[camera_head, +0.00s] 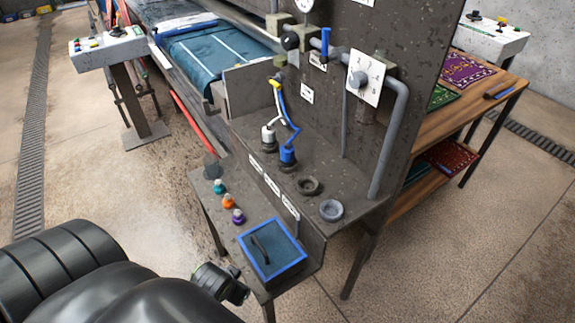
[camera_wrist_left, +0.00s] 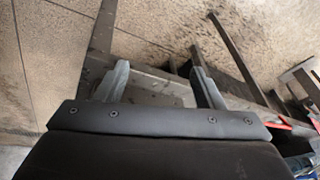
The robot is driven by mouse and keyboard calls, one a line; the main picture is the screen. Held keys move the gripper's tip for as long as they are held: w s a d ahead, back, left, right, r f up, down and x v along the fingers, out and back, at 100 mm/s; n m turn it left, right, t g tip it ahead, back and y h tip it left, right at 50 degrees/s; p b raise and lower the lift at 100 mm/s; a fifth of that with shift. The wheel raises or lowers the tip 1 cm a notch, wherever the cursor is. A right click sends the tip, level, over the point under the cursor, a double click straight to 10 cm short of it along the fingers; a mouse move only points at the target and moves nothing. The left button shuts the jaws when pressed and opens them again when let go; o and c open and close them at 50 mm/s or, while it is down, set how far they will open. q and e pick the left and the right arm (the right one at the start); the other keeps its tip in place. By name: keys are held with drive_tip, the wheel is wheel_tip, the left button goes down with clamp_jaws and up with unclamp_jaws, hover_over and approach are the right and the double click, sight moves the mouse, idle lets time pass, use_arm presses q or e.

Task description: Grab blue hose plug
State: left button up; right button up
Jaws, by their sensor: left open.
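The blue hose plug (camera_head: 288,155) stands upright at a socket on the grey machine shelf, with a curved blue hose (camera_head: 292,125) rising from its top. A white plug (camera_head: 268,137) stands just to its left, with a white hose. My left gripper (camera_head: 238,283) is low at the front, beside the lower table, well below and left of the blue plug. In the left wrist view its two fingers (camera_wrist_left: 160,80) are spread apart with nothing between them. The plug does not show clearly in that view. My right gripper is not in view.
The lower table holds teal, orange and purple knobs (camera_head: 228,202) and a blue-rimmed tray (camera_head: 272,252) with a dark handled object. A grey pipe (camera_head: 386,150) and an upright panel stand behind. Open floor lies left.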

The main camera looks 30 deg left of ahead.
use_arm(q)
drive_tip(key=w+r+t, duration=0.2)
drive_tip(key=w+r, duration=0.2)
drive_tip(key=r, duration=0.5)
drive_tip(key=n+t, duration=0.1)
drive_tip(key=t, duration=0.7)
approach(285, 156)
drive_tip(key=shift+y, duration=0.3)
drive_tip(key=x, duration=0.6)
drive_tip(key=shift+w+a, duration=0.1)
drive_tip(key=shift+w, duration=0.3)
drive_tip(key=shift+f+x, duration=0.15)
drive_tip(key=shift+x, duration=1.15)
drive_tip(key=shift+f+x, duration=0.1)
drive_tip(key=shift+x, duration=1.25)
drive_tip(key=shift+s, duration=0.1)
drive_tip(key=c, duration=1.2)
drive_tip(key=shift+o, duration=0.2)
drive_tip(key=shift+r, duration=0.1)
